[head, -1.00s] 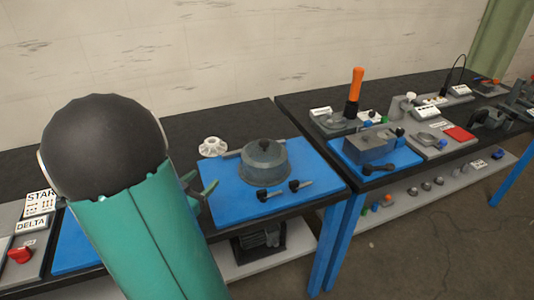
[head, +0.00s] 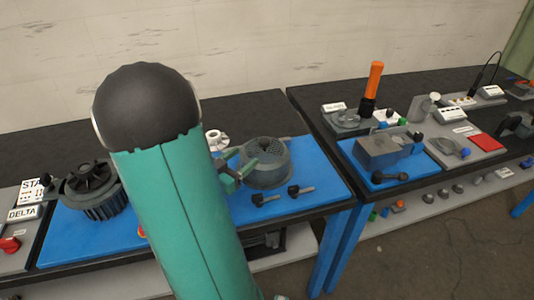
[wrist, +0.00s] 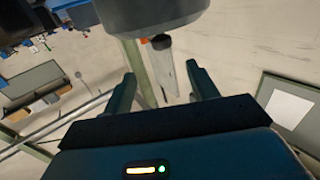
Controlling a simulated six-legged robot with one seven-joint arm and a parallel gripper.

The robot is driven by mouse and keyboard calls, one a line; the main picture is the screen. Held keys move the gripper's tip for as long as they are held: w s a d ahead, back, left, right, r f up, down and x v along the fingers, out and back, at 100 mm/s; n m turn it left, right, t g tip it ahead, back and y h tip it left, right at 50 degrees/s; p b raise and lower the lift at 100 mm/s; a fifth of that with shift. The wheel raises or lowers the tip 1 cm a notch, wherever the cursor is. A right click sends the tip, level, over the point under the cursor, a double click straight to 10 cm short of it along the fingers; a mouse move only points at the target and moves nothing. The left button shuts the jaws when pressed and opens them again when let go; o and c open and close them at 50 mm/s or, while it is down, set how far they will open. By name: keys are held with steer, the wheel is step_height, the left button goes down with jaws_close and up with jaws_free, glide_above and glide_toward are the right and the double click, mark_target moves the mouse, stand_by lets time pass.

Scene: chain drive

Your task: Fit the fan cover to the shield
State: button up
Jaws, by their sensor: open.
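The fan cover (head: 265,162), a round grey drum with a perforated-looking top, stands on the blue mat right of my arm. My gripper (head: 237,170) is at its left side, fingers open. I cannot tell whether they touch it. In the wrist view my gripper (wrist: 164,80) shows two spread fingers with nothing clearly held between them. A large grey rounded surface (wrist: 155,14) fills the top there, probably the cover. A dark finned motor body (head: 92,190) with a round end stands on the left mat. Its end is probably the shield; my arm partly hides that area.
A white fan-like wheel (head: 216,139) is behind my gripper. The right bench holds a grey box (head: 378,150) and an orange-handled tool (head: 372,85). The blue mat (head: 322,178) is free at its right.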

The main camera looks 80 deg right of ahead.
mark_target(261, 143)
steer(key=x, duration=0.5)
steer(key=shift+s+d+f, duration=0.1)
steer(key=shift+d, duration=0.2)
steer(key=shift+s+d, duration=0.3)
steer(key=shift+d, duration=0.2)
steer(key=x, duration=0.4)
steer(key=shift+w+d+f, duration=0.1)
steer(key=shift+w+d, duration=0.05)
steer(key=shift+d, duration=0.1)
steer(key=shift+c, duration=0.2)
jaws_close()
